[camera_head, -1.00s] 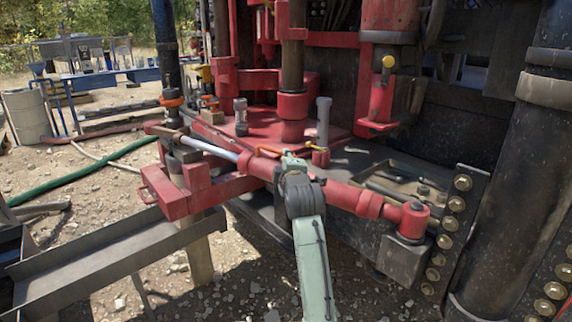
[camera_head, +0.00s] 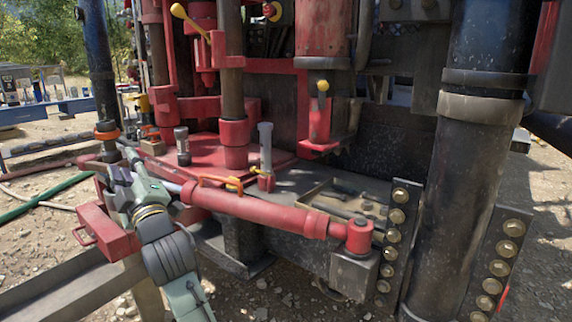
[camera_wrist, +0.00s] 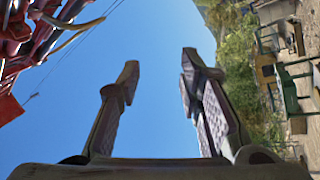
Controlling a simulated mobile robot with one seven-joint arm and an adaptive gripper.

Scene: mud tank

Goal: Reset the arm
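My gripper (camera_wrist: 158,72) is open in the wrist view. Its two dark fingers stand wide apart with only blue sky between them, so it is empty. In the head view my gripper (camera_head: 116,180) is small and at the left, in front of or over the red rig base, and its fingers are hard to tell apart there. My pale green arm rises to it from the bottom of the picture. I cannot tell whether the arm touches the red cylinder (camera_head: 262,213) beside it.
The red platform (camera_head: 205,150) carries upright pipes. A tool tray (camera_head: 318,203) lies right of centre. A thick black column (camera_head: 468,170) and bolted plates (camera_head: 497,262) stand at the right. A metal channel (camera_head: 65,297) is at the lower left. Gravel lies below.

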